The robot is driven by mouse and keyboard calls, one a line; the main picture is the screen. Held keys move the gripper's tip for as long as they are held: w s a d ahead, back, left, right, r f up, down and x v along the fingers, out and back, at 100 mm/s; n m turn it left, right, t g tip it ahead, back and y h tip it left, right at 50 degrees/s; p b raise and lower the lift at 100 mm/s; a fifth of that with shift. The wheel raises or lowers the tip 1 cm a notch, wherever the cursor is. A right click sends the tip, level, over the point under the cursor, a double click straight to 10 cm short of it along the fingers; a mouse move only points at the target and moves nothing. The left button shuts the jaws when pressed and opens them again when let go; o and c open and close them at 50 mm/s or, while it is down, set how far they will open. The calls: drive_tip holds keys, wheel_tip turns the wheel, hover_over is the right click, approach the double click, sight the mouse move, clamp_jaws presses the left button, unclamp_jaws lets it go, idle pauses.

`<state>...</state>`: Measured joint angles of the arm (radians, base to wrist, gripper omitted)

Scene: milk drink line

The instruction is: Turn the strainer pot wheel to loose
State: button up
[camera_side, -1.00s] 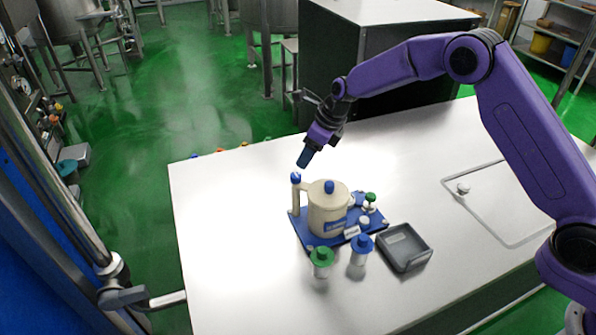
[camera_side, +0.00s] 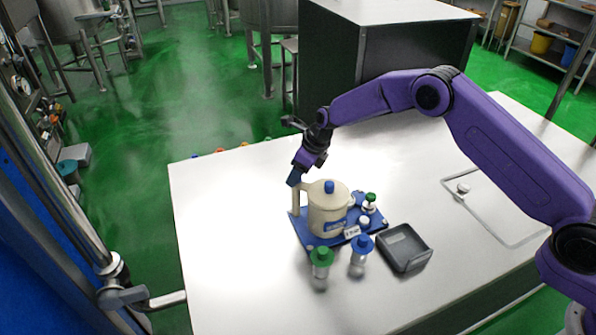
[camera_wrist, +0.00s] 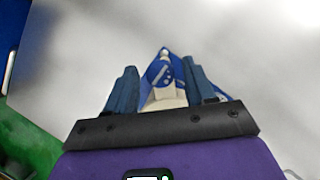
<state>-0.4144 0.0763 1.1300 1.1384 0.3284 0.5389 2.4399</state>
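The strainer pot (camera_side: 328,215) is cream with a blue lid knob and stands on a blue base plate (camera_side: 308,236) in the side view. Its handle post rises on the left side. In the wrist view a blue wheel (camera_wrist: 158,72) with small white marks sits on top of the cream post. My gripper (camera_side: 293,182) is over the post top and hides the wheel in the side view. In the wrist view my gripper (camera_wrist: 162,78) has its fingers apart, one on each side of the wheel, with gaps visible. Which setting the wheel points to cannot be read.
A green-capped jar (camera_side: 321,262) and a blue-capped jar (camera_side: 360,255) stand in front of the plate. A small green-topped item (camera_side: 370,201) stands at its right. A dark grey tray (camera_side: 405,262) lies to the right. The white table is clear left of the pot.

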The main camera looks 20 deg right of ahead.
drive_tip(key=c, duration=0.8)
drive_tip(key=shift+d, duration=0.1)
drive_tip(key=n, duration=0.2)
drive_tip(key=n+g+y, duration=0.1)
drive_tip(key=n, duration=0.1)
drive_tip(key=shift+w+n+g, duration=0.15)
drive_tip(key=shift+n+g, duration=0.15)
drive_tip(key=shift+n, duration=0.1)
drive_tip(key=n+g, duration=0.2)
drive_tip(key=n, duration=0.3)
drive_tip(key=shift+w, duration=0.1)
drive_tip(key=shift+n, duration=0.4)
drive_tip(key=o, duration=1.1)
drive_tip(key=shift+c, duration=0.2)
